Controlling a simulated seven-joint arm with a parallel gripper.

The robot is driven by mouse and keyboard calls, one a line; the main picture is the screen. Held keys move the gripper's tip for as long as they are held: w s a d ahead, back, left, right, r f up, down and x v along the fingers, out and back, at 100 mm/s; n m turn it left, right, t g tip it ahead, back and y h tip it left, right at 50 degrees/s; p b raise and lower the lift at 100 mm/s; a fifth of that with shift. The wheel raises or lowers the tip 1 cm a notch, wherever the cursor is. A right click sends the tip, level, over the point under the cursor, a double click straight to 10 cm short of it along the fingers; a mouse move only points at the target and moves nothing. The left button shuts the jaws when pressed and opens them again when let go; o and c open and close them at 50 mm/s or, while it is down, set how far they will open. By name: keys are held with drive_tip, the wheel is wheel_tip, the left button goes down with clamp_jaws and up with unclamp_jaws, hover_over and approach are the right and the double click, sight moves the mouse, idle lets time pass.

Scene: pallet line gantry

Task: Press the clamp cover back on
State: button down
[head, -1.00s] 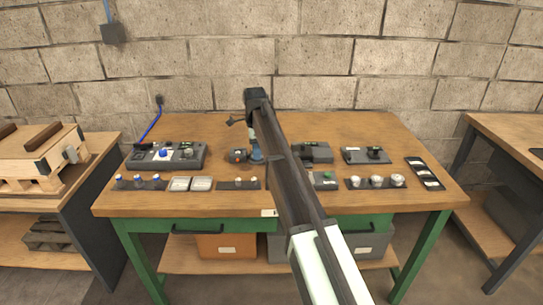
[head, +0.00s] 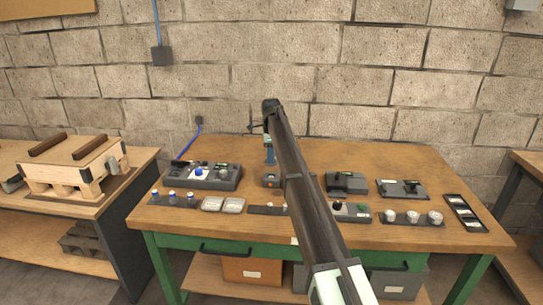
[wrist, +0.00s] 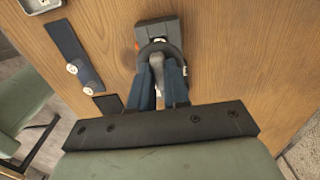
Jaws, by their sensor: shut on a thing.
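My gripper (wrist: 158,88) points down over a dark grey block (wrist: 156,29) with an orange spot on its left side. The blue fingers are shut on a small grey piece (wrist: 157,64), mostly hidden between them; I cannot tell surely that it is the clamp cover. A dark ring (wrist: 160,47) shows around the piece at the near end of the block. I cannot tell whether piece and block touch. In the head view the fingers (head: 270,158) stand just above the grey block (head: 270,181), partly hidden by my arm.
A grey panel unit (head: 202,177) with a blue knob stands at the left. More grey units (head: 346,182) stand right of my arm. Small trays (head: 223,205) and strips with round parts (head: 413,218) line the front. Bare wood (head: 320,153) lies behind.

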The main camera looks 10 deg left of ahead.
drive_tip(key=shift+f, duration=2.85)
drive_tip(key=shift+f, duration=0.2)
drive_tip(key=c, duration=0.5)
unclamp_jaws()
drive_tip(key=shift+c, duration=0.2)
drive_tip(key=shift+r, duration=0.15)
drive_tip(key=shift+r, duration=3.4)
